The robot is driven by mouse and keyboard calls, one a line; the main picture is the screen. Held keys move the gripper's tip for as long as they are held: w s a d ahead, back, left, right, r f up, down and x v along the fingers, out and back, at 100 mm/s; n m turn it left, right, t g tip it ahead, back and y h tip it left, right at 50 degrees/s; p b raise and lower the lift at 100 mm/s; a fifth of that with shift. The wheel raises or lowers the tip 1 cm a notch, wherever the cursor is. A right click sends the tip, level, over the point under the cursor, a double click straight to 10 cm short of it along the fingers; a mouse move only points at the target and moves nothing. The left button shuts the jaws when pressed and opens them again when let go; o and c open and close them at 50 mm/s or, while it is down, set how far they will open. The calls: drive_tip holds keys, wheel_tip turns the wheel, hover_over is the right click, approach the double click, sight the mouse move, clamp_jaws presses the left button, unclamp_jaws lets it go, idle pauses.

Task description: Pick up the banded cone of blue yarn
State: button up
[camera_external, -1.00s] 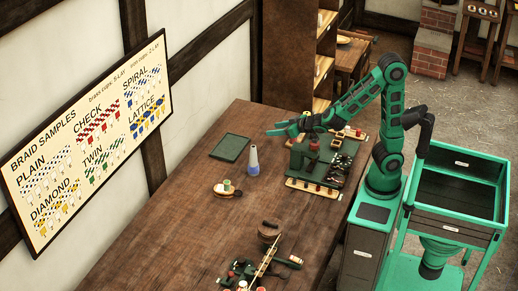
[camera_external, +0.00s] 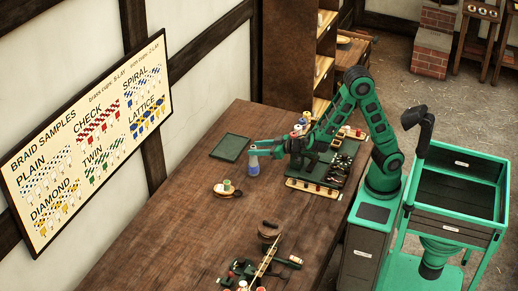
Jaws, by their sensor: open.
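The cone of blue yarn (camera_external: 253,169) stands upright on the wooden table (camera_external: 190,215). Its blue lower part shows; its pale top is hidden by my gripper. My gripper (camera_external: 254,150) is open, with its fingers pointing left at the height of the cone's upper part. The fingers overlap the cone in this view. I cannot tell whether they are on both sides of it or touching it.
A dark green tray (camera_external: 230,148) lies behind and left of the cone. A small wooden holder with a green spool (camera_external: 227,186) is in front and left. A braiding machine (camera_external: 325,170) stands close on the right. The table's left middle is clear.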

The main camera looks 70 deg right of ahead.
drive_tip(key=x, duration=0.6)
drive_tip(key=shift+a+f, duration=0.15)
drive_tip(key=shift+a, duration=0.2)
drive_tip(key=c, duration=1.1)
